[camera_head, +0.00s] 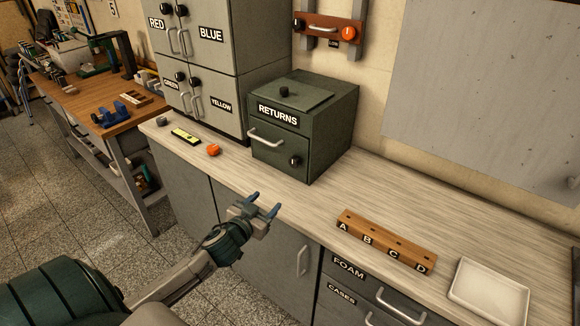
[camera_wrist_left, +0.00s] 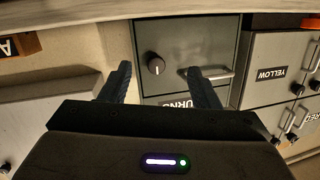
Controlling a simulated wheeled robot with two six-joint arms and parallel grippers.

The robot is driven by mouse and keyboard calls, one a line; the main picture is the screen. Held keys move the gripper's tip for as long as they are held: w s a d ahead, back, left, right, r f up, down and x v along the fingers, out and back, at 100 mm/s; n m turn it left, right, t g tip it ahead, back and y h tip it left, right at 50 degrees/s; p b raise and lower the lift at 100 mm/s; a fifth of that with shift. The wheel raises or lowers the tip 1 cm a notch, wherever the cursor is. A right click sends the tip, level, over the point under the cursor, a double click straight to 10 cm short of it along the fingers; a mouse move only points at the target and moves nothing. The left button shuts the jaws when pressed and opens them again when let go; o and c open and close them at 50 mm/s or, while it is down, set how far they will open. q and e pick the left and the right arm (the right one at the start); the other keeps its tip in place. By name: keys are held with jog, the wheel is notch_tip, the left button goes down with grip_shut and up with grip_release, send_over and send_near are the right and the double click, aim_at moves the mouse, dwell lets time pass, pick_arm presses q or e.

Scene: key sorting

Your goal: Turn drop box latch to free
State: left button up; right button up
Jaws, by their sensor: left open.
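The dark green drop box (camera_head: 275,145), labelled RETURNS, stands on the counter below the wall rail. Its black round latch knob (camera_head: 295,160) is at the lower right of its front, with a pale bar handle (camera_head: 265,137) to the left. My left gripper (camera_head: 263,204) is open and empty, in front of the counter edge and apart from the box. In the left wrist view, which is upside down, the latch knob (camera_wrist_left: 156,66) shows between the two open fingers, beyond them. One finger partly overlaps the handle (camera_wrist_left: 218,73). My right gripper is not in view.
Grey cabinets (camera_head: 213,60) with colour labels stand left of the box. An orange item (camera_head: 214,150) and a yellow-green item (camera_head: 186,135) lie before them. A wooden slotted block (camera_head: 385,240) and white tray (camera_head: 488,292) sit to the right. Counter between box and block is clear.

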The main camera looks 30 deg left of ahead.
aim_at(293, 164)
pick_arm(q)
jog(key=w+r+h+p, duration=0.1)
jog(key=w+p, duration=0.1)
jog(key=w, duration=0.2)
jog(key=w+r+m+t+h+p, duration=0.1)
jog(key=w+p, duration=0.2)
jog(key=w, duration=0.2)
jog(key=w+a+r+m+t+h+p, duration=0.1)
jog(key=w+p, duration=0.2)
jog(key=w, duration=0.1)
jog(key=shift+w+r, duration=0.3)
jog(key=shift+w, duration=0.55)
jog(key=shift+c, duration=0.3)
jog(key=c, duration=0.9)
